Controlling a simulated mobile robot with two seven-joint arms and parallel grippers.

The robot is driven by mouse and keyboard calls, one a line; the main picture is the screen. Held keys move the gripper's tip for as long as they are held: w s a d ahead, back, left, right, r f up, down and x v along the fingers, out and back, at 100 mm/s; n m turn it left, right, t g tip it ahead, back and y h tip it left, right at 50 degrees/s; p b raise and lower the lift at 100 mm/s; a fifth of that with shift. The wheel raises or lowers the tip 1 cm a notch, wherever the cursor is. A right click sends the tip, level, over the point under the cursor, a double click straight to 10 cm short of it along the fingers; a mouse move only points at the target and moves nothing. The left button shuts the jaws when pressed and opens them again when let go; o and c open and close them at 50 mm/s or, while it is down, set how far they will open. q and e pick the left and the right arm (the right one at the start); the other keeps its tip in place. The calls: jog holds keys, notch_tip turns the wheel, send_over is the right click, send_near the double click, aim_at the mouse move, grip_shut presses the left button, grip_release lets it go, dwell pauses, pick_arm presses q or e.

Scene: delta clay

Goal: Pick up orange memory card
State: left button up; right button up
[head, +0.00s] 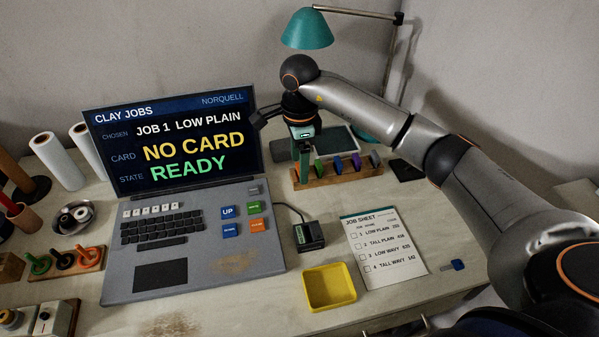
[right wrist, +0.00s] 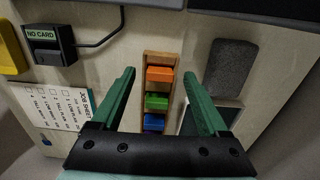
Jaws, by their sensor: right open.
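The orange memory card (right wrist: 160,74) stands in a wooden rack (right wrist: 148,59) in the right wrist view, the farthest of the cards that show there. Green (right wrist: 156,102) and blue (right wrist: 153,122) cards stand nearer in the same rack. My right gripper (right wrist: 158,76) is open and empty, its two green fingers apart on either side of the rack, with the orange card between the tips in the picture. My left gripper is in neither view.
A laptop (head: 195,262) reading "NO CARD" stands left of the rack. A black card reader (head: 309,236), yellow tray (head: 330,287) and job sheet (head: 384,250) lie in front. A teal lamp (head: 307,30) stands behind. A grey block (right wrist: 232,68) lies beside the rack.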

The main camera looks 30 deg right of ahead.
jog(key=shift+f, duration=0.2)
grip_shut()
dwell(0.6)
